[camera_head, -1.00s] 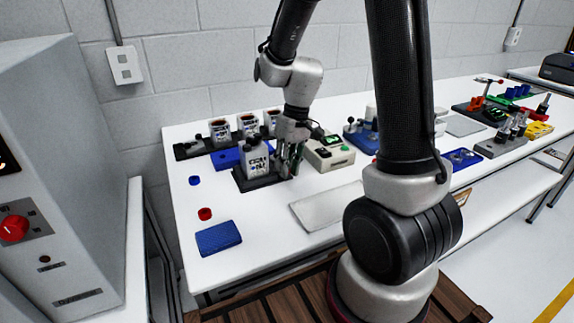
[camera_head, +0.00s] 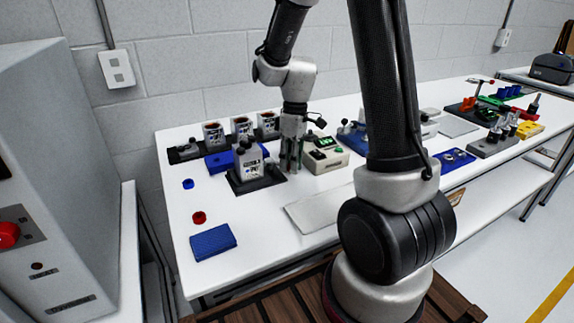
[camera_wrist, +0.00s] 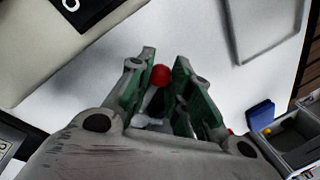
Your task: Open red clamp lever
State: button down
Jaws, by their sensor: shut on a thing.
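In the wrist view, a red ball knob (camera_wrist: 160,75) on a thin grey metal rod (camera_wrist: 149,97) shows between my green-padded fingers; I take it to be the red clamp lever. My gripper (camera_wrist: 165,82) is shut on it, a finger on each side. The lever's base is hidden by my gripper. In the head view my gripper (camera_head: 290,166) points down at the table, just right of a grey servo unit (camera_head: 249,164) on a black fixture (camera_head: 247,186). The lever cannot be made out there.
A beige tester box (camera_head: 325,155) with a green display stands close right of my gripper. A blue tray (camera_head: 228,158) and several cups in a black rack (camera_head: 182,152) are behind. A flat grey plate (camera_head: 315,212) and a blue pad (camera_head: 213,243) lie in front.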

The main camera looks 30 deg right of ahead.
jog(key=shift+w+d+n+h, duration=0.15)
jog(key=shift+w+d+n, duration=0.2)
jog(key=shift+n, duration=0.45)
jog(key=shift+w+d+n+h, duration=0.1)
jog(key=shift+w+d+n, duration=0.25)
jog(key=shift+n, duration=0.45)
jog(key=shift+w+d+n+h, duration=0.15)
jog(key=shift+w+d+n, duration=0.2)
jog(key=shift+n, duration=0.45)
jog(key=c, duration=1.5)
grip_release()
jog(key=shift+c, duration=0.2)
notch_tip(320, 180, up, 12)
jog(key=w, duration=0.2)
jog(key=shift+d, duration=0.4)
jog(key=shift+w+f, duration=0.1)
